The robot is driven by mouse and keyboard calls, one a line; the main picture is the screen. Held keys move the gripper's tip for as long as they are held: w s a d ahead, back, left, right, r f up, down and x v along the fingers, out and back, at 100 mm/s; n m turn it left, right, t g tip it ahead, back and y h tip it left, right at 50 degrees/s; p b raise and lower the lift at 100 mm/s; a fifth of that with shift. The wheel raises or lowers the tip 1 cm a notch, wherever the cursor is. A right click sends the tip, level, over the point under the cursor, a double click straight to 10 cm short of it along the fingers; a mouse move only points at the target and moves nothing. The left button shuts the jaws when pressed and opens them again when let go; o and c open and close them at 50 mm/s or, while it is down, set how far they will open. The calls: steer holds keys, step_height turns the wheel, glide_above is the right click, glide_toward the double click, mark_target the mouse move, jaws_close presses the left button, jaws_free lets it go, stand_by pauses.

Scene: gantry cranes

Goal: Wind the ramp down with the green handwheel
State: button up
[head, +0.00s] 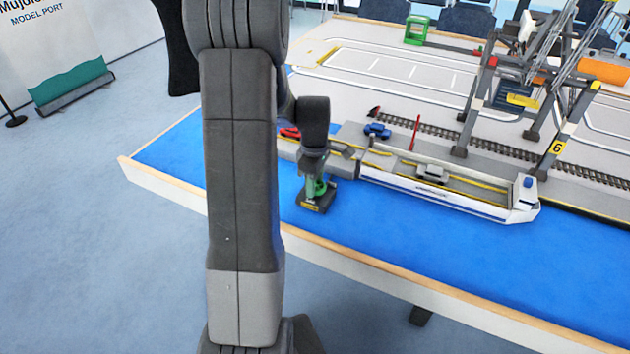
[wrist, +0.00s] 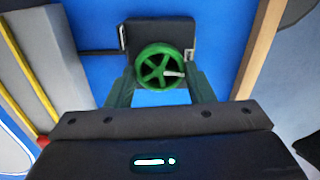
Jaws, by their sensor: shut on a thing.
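The green handwheel (head: 321,187) sits on a dark winch box (head: 314,204) on the blue surface, near the table's front edge. In the wrist view, the spoked green wheel (wrist: 162,67) shows face on, with a pale crank knob at its right. My gripper (wrist: 160,80) has one finger on each side of the wheel and is shut on its rim. In the head view my gripper (head: 318,174) points down onto the wheel and partly hides it. Grey parts stand between the quay and the ship's left end; I cannot tell the ramp's angle, as my arm hides part of this area.
A white ship (head: 470,204) with a silver car (head: 432,173) on deck lies right of the winch. A blue car (head: 377,130) and a red car (head: 290,132) are behind. A gantry crane (head: 560,130) stands at the right. Blue surface in front is clear.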

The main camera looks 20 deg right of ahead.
steer(key=shift+w+n, duration=0.1)
steer(key=shift+n, duration=0.5)
steer(key=o, duration=1)
steer(key=shift+r, duration=0.1)
step_height(320, 180, up, 14)
steer(key=shift+f, duration=0.15)
